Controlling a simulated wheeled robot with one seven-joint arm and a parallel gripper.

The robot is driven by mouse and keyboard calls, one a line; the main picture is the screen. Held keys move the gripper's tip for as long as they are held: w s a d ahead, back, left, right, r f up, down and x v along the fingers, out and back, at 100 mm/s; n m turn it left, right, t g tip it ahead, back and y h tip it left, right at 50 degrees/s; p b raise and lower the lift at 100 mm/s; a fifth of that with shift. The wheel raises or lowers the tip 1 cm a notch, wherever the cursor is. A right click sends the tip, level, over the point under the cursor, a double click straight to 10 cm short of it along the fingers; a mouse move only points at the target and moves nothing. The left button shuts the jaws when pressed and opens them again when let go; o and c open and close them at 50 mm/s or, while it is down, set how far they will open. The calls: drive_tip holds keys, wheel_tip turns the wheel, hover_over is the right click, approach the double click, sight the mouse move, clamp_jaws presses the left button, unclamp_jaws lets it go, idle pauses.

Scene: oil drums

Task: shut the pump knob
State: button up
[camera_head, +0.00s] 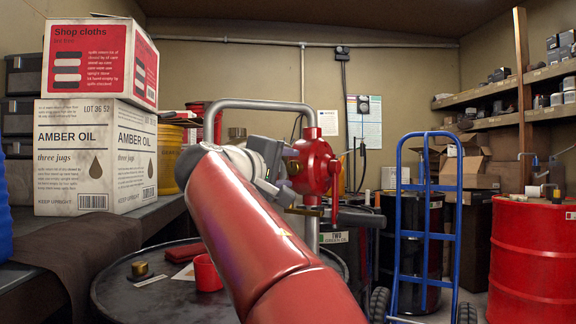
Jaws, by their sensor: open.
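A red pump (318,165) with a round body stands above a dark drum (120,290), with a grey pipe (262,104) arching from its top to the left. A small brass piece (304,211) shows under the pump body, and a dark handle (362,216) sticks out to its right. I cannot tell which part is the knob; it may be hidden behind my arm. My red arm reaches up from the bottom centre. My gripper (278,172) is at the left side of the pump body, open, and overlaps it in the picture; contact cannot be told.
A red cup (207,273) and a brass cap (139,269) are on the drum top. Boxes (95,150) stand on a bench at left. A blue hand truck (428,240) and a red drum (530,255) are at right. Shelves line the right wall.

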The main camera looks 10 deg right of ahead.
drive_tip(key=shift+w+d, duration=0.4)
drive_tip(key=shift+c, duration=0.2)
drive_tip(key=c, duration=0.9)
drive_tip(key=shift+c, duration=0.2)
